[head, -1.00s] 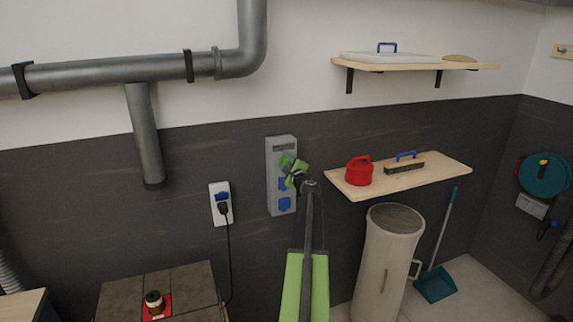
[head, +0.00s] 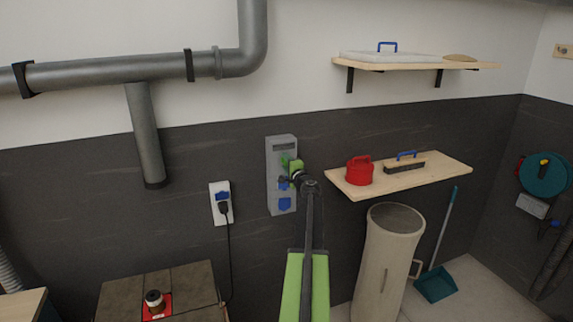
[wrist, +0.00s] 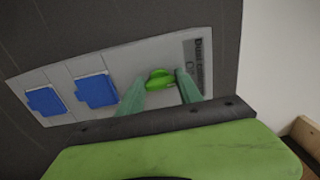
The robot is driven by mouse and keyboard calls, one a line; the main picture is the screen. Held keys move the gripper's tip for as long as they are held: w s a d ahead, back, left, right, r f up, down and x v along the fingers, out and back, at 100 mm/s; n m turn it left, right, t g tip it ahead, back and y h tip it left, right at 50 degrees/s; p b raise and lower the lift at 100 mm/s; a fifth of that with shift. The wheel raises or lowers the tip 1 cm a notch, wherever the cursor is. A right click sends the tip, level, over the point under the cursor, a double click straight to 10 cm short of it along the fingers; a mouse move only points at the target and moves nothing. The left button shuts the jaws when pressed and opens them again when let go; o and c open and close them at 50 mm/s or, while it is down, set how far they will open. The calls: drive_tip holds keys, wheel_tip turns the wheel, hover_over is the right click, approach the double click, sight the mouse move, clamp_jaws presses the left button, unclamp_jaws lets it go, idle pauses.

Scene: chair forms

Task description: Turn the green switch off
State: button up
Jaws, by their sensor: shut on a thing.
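The green switch (wrist: 159,79) is a rounded knob on a grey wall panel, between the blue sockets and a dark label in the wrist view. In the head view the grey panel (head: 275,201) hangs on the dark wall, and the switch shows as a small green patch (head: 285,159) on its upper part. My gripper (wrist: 160,90) has one finger on each side of the switch and is shut on it. In the head view my gripper (head: 291,168) is at the panel's face and partly hides it.
Two blue sockets (wrist: 97,90) sit beside the switch on the panel. A white outlet with a black plug (head: 223,208) is left of it. A wooden shelf (head: 440,170) with a red container (head: 360,171) and a brush (head: 404,165) is close on the right.

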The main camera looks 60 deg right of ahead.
idle(0.3)
drive_tip(key=o, duration=1.4)
drive_tip(key=v, duration=1.7)
drive_tip(key=shift+s+a, duration=0.1)
drive_tip(key=shift+s, duration=0.15)
